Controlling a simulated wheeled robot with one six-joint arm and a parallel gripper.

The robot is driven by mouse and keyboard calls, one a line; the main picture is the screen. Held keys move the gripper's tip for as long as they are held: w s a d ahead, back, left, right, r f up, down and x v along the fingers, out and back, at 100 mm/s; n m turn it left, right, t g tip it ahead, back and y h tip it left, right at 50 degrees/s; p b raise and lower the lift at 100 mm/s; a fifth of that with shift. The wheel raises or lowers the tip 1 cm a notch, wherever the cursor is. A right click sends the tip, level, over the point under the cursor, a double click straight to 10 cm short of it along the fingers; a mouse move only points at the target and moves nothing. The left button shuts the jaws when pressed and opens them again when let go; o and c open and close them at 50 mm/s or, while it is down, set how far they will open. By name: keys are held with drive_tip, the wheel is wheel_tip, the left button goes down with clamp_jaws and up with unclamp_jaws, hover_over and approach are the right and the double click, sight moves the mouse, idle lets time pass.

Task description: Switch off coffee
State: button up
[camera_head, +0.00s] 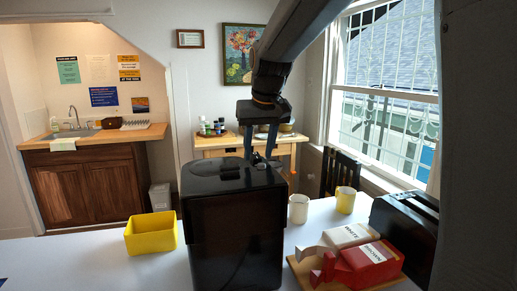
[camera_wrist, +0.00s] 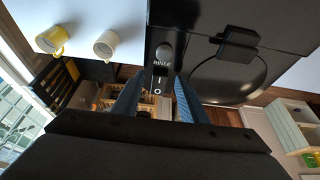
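The coffee machine (camera_head: 235,225) is a large black box on the white table, seen from behind in the head view. My gripper (camera_head: 260,156) hangs over its far top edge with the two blue fingers pointing down. In the wrist view the machine (camera_wrist: 215,25) fills the top right, with a round knob (camera_wrist: 164,52) labelled RINSE and a power switch (camera_wrist: 157,86) marked I and O. My gripper (camera_wrist: 158,80) is open and empty, its fingers on either side of the switch area. I cannot tell whether they touch the machine or which way the switch is set.
A white mug (camera_head: 298,208) and a yellow mug (camera_head: 345,200) stand right of the machine. A yellow bin (camera_head: 151,233) is at its left. A wooden board with white and red boxes (camera_head: 370,262) and a black appliance (camera_head: 408,228) are at the right.

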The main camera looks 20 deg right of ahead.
drive_tip(key=shift+w+f, duration=0.1)
drive_tip(key=shift+f, duration=0.2)
clamp_jaws()
drive_tip(key=shift+r+p, duration=0.15)
drive_tip(key=shift+p, duration=0.4)
drive_tip(key=p, duration=0.1)
drive_tip(key=g+p, duration=0.1)
drive_tip(key=p, duration=0.1)
drive_tip(key=shift+w+r+g, duration=0.25)
drive_tip(key=shift+g, duration=0.05)
drive_tip(key=g+p, duration=0.1)
drive_tip(key=p, duration=0.1)
drive_tip(key=w+g+p, duration=0.1)
drive_tip(key=p, duration=0.1)
